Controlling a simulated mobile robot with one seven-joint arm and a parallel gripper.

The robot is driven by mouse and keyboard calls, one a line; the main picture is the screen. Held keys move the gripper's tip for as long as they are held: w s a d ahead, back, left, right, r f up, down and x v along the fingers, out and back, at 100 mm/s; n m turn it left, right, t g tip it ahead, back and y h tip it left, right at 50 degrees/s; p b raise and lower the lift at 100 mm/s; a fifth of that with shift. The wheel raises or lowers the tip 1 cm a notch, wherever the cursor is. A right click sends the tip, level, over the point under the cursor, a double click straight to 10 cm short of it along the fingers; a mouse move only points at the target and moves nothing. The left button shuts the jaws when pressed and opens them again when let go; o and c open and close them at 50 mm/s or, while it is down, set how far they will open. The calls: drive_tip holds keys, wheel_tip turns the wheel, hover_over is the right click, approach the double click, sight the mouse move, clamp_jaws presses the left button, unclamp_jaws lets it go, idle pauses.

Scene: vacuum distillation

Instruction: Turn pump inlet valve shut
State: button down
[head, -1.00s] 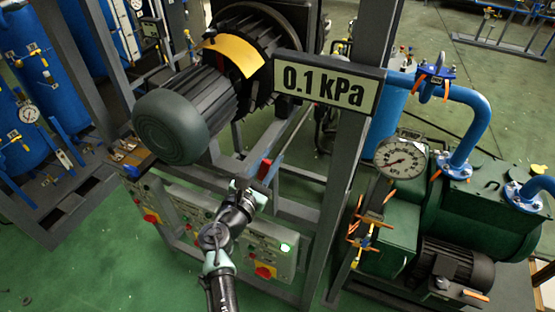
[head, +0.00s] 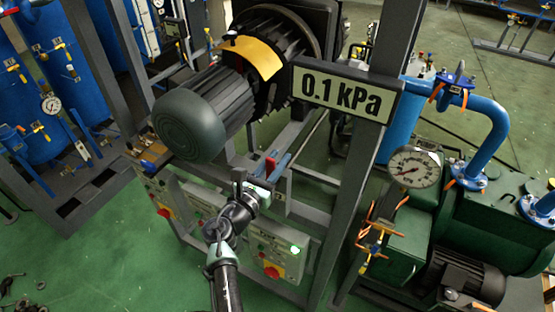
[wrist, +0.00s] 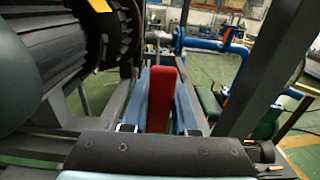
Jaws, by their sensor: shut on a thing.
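My gripper (head: 274,172) reaches up from the lower middle of the head view to the front of the grey frame. Its two blue fingers are closed around a red bar-shaped piece (head: 269,164), which looks like a handle. In the wrist view the red piece (wrist: 162,98) stands lengthwise between the fingers. What the red piece joins to is hidden, so I cannot tell whether it belongs to the pump inlet valve. At the right, the green pump (head: 480,225) has a blue inlet pipe (head: 485,112) with a blue fitting and orange handles (head: 455,95) on it.
A motor (head: 190,122) hangs close above and left of my gripper. A "0.1 kPa" sign (head: 346,92) is on a grey post to the right. Control boxes (head: 265,250) sit below. A round gauge (head: 413,168) stands by the pump.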

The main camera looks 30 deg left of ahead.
drive_tip(key=c, duration=0.7)
unclamp_jaws()
drive_tip(key=shift+s+a+b, duration=0.15)
drive_tip(key=shift+s+b, duration=0.35)
drive_tip(key=shift+s, duration=2.75)
drive_tip(key=shift+s+a+b, duration=0.15)
drive_tip(key=shift+s+b, duration=0.35)
drive_tip(key=shift+s, duration=2.75)
